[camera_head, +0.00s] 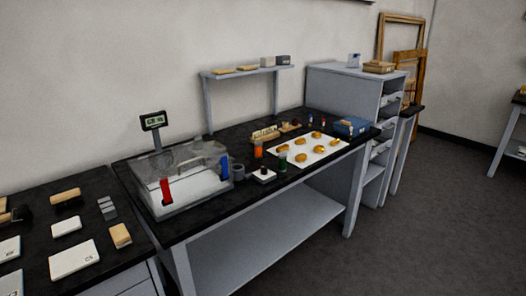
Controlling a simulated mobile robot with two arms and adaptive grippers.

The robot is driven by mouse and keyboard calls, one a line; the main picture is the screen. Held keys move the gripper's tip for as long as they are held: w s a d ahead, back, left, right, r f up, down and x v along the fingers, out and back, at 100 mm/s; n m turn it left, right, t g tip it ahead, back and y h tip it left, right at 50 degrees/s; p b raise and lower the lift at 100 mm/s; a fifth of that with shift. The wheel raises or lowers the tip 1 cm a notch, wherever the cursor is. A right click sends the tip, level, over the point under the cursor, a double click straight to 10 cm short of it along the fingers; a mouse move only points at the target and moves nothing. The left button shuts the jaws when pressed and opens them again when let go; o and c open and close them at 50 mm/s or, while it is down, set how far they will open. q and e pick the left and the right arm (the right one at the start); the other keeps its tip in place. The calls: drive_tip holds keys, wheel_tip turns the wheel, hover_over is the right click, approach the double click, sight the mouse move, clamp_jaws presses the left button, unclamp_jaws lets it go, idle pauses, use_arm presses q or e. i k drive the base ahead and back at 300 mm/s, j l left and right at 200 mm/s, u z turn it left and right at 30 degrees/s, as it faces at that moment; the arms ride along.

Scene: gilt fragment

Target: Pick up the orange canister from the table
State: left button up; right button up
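The orange canister (258,150) is a small upright cylinder with a dark top. It stands on the black-topped table (190,226) in the middle of the view, right of a clear box and at the left edge of a white sheet. A green canister (283,162) stands close to its right and a little nearer. Neither of my grippers is in view, and nothing is seen touching the orange canister.
A clear box (185,180) with red and blue parts stands on the table's left half. Gold pieces lie on the white sheet (325,152). A blue box (350,126) stands at the right end.

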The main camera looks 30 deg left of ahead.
sight(258, 145)
drive_tip(key=i+u, duration=0.15)
drive_tip(key=u, duration=0.2)
drive_tip(key=i+l+u, duration=0.15)
drive_tip(key=u, duration=0.2)
drive_tip(key=i+l+u, duration=0.1)
drive_tip(key=u, duration=0.25)
